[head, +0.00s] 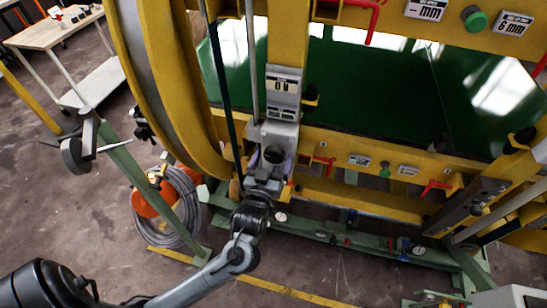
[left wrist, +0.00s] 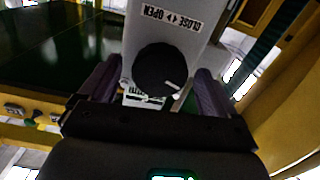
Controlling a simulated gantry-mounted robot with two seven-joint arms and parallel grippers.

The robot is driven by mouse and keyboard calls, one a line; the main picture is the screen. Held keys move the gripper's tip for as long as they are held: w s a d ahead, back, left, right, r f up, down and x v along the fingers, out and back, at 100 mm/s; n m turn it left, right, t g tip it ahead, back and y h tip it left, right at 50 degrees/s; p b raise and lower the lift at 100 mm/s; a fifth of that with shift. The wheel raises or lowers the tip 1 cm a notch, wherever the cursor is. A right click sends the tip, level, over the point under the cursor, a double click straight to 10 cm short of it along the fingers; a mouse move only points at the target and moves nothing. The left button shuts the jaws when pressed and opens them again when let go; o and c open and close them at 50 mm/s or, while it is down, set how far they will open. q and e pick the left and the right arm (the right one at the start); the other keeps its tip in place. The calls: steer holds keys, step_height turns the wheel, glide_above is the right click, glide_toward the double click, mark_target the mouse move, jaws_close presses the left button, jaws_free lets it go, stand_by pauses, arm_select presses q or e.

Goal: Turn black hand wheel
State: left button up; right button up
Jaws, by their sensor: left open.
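The black hand wheel (head: 272,154) is a round black knob on the front of a light grey box on the yellow ring frame. In the left wrist view the wheel (left wrist: 158,70) has a white mark on its rim and sits below a "CLOSE OPEN" label. My left gripper (head: 274,164) is at the box, with its fingers around the wheel. In the left wrist view my left gripper (left wrist: 157,76) is open, one purple-grey finger on each side of the wheel, with visible gaps. My right gripper is not in view.
The yellow frame (head: 330,200) and green panel (head: 375,90) stand behind the box. A hose reel (head: 170,205) lies on the floor at left, near a green post with a dark grey disc (head: 73,156). A workbench (head: 55,32) stands far left. Open floor lies in front.

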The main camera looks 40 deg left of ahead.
arm_select(q)
steer(key=shift+w+a, duration=0.3)
steer(key=shift+w, duration=0.3)
steer(key=shift+c, duration=0.2)
steer(key=c, duration=1)
steer(key=shift+r+p, duration=0.15)
steer(key=shift+p, duration=0.4)
steer(key=m+p, duration=0.8)
steer(key=p, duration=0.4)
steer(key=shift+r+p, duration=0.15)
steer(key=shift+p, duration=0.15)
steer(key=shift+f+m+p, duration=0.25)
steer(key=shift+m+p, duration=1.3)
steer(key=shift+m, duration=0.15)
